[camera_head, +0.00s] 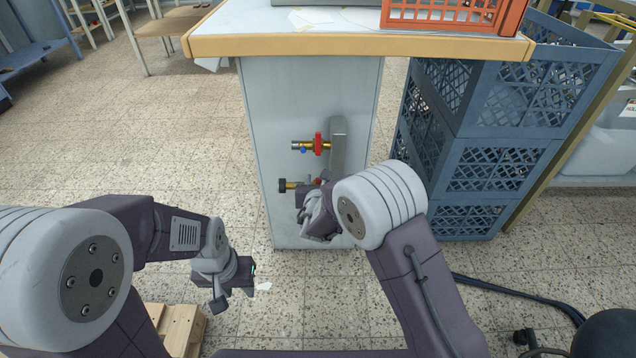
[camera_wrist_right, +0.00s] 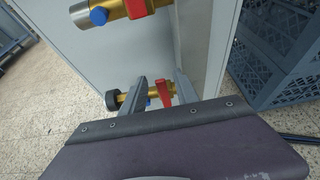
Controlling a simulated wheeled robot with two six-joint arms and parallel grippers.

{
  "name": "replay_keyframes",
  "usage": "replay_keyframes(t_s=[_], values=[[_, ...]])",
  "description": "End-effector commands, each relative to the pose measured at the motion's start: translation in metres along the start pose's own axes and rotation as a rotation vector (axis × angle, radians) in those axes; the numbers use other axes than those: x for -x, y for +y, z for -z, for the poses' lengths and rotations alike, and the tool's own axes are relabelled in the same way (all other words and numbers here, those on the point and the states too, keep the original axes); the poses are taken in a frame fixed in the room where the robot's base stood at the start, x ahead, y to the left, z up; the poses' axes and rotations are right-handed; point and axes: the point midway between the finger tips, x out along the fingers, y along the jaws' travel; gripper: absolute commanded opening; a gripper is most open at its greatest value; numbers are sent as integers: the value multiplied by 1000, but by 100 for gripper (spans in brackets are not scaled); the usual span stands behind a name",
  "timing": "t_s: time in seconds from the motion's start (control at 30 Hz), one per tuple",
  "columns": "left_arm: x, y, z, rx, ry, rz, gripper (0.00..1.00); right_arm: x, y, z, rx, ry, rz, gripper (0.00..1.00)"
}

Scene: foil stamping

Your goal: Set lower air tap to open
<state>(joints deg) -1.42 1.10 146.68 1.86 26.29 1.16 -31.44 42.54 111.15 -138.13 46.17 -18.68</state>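The lower air tap (camera_head: 287,186) is a brass fitting with a dark end knob and a red lever, on the side panel of the bench. In the right wrist view its red lever (camera_wrist_right: 164,93) stands crosswise to the brass pipe. My right gripper (camera_wrist_right: 158,80) is open, with its two fingers on either side of the lever; I cannot tell whether either touches it. In the head view my right gripper (camera_head: 317,203) partly hides this tap. My left gripper (camera_head: 240,283) hangs low at the left, away from the taps; its opening is unclear.
The upper tap (camera_head: 303,146) with a red lever sits just above, also in the wrist view (camera_wrist_right: 134,9). A grey vertical block (camera_head: 338,145) is beside the taps. Blue crates (camera_head: 490,130) stand at right. The bench top (camera_head: 330,45) overhangs. A wooden pallet (camera_head: 178,325) lies at lower left.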

Motion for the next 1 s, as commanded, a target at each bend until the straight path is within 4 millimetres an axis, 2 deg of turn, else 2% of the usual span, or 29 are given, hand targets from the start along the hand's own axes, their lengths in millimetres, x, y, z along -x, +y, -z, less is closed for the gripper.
replay_keyframes(t_s=[0.13,0.4,0.53,0.77,1.0], values=[[-6,0,-1,0,0,0,36,-15,0,1,-1,0,1,36],[-6,0,0,0,1,0,36,-17,0,-1,0,0,0,36],[-6,0,0,0,1,0,36,-17,0,-1,0,0,0,0],[-4,0,0,0,0,0,36,-16,0,-1,4,0,2,0],[10,0,1,0,0,0,36,-15,6,-3,79,2,32,0]])
